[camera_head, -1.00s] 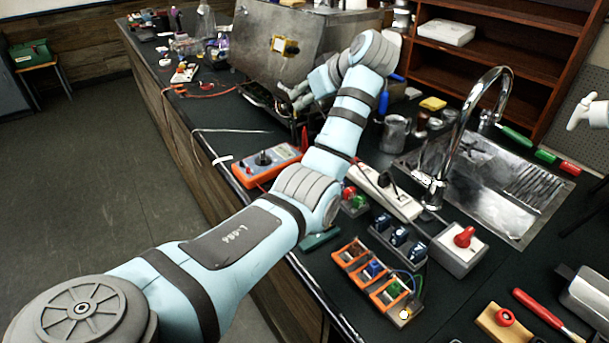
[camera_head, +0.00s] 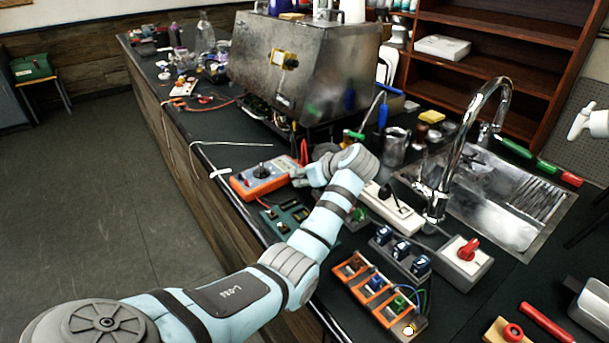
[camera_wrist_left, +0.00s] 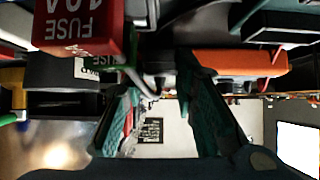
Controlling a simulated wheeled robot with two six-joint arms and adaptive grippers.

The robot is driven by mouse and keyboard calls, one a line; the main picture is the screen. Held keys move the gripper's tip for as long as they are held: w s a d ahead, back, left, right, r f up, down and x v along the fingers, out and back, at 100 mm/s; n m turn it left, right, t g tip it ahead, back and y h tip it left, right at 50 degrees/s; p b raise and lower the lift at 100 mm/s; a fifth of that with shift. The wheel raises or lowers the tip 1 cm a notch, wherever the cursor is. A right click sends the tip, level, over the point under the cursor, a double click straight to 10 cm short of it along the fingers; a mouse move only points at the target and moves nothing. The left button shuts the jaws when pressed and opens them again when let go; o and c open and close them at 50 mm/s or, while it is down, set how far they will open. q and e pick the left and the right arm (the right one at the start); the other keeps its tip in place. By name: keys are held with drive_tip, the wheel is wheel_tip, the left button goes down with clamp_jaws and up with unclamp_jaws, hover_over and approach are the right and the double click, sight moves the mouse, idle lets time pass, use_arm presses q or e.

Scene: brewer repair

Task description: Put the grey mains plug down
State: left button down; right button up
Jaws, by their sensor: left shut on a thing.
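My left gripper (camera_head: 300,177) is low over the bench in the head view, beside the right end of the orange multimeter (camera_head: 265,177). In the left wrist view its teal fingers (camera_wrist_left: 158,82) stand a little apart, shut on the grey mains plug. The plug itself hardly shows: it is small and dark between the fingers, and my wrist hides it in the head view. I cannot tell whether it touches the bench. My right gripper is not in view.
A white power strip (camera_head: 402,218) lies right of my wrist, with a red-knobbed switch box (camera_head: 462,258) beyond. Orange terminal blocks (camera_head: 377,290) stand in front. A red fuse block (camera_wrist_left: 78,25) shows close in the wrist view. The metal brewer (camera_head: 300,70) stands behind.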

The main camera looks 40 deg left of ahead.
use_arm(q)
drive_tip(key=c, duration=1.3)
unclamp_jaws()
drive_tip(key=shift+r, duration=0.15)
drive_tip(key=p+v, duration=0.1)
drive_tip(key=v, duration=1.1)
